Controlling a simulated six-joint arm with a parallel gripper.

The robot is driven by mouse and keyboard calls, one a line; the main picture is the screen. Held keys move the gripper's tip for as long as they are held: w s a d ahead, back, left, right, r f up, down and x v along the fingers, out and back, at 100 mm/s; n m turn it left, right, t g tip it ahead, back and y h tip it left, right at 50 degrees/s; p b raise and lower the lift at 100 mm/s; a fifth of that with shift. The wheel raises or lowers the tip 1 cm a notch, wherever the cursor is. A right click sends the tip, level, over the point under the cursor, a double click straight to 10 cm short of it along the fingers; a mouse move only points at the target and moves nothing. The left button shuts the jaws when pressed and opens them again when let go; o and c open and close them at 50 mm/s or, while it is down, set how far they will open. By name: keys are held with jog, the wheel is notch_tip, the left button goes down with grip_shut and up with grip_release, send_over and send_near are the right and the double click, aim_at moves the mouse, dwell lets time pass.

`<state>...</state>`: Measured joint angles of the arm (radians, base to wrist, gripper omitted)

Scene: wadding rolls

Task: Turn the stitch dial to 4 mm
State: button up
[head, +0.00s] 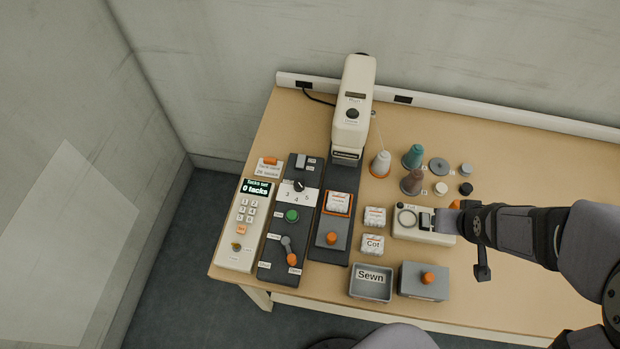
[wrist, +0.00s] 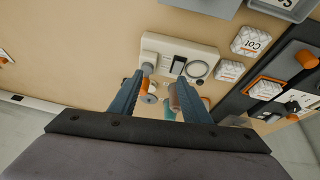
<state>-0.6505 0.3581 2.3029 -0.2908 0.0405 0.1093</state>
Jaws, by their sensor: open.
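The stitch dial (head: 299,186) is a small black knob on a white plate marked 3, 4, 5, set in the dark control panel (head: 270,225) left of the sewing head. Its exact pointer direction is too small to read. My gripper (head: 455,216) is at the right end of the cream box with a ring, well right of the dial. In the wrist view my gripper (wrist: 160,82) has its two fingers apart with nothing held between them, close to the cream box (wrist: 178,56). What looks like the dial plate (wrist: 297,101) shows at that view's right edge.
The panel also has a green button (head: 292,216) and an orange-tipped lever (head: 291,258). A keypad unit reading 0 tacks (head: 243,225) stands left. The sewing head (head: 353,105), cones (head: 412,158), wadding packs (head: 373,245) and Sewn tray (head: 370,296) lie between or around.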

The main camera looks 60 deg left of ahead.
jog(key=s+a+n+y, duration=0.1)
jog(key=s+a+n, duration=0.1)
jog(key=s+a, duration=0.2)
jog(key=s+a+f+n+g+y+p, duration=0.1)
jog(key=s+a, duration=0.4)
jog(key=a, duration=0.5)
jog(key=s+a+f+n+g+y+p, duration=0.1)
jog(key=s+a+n+y, duration=0.1)
jog(key=s+a, duration=0.3)
jog(key=shift+a+n+y, duration=0.4)
jog(key=shift+a+n, duration=0.4)
jog(key=shift+a, duration=0.45)
jog(key=n+g+y, duration=0.1)
jog(key=n+g, duration=0.1)
send_near(300, 184)
jog(key=shift+s+a+f+p, duration=0.1)
jog(key=shift+a+f+p, duration=0.2)
jog(key=shift+a+f, duration=0.15)
jog(key=shift+p+x, duration=1.05)
jog(key=shift+x, duration=2.55)
jog(key=c, duration=1)
jog(key=shift+c, duration=0.2)
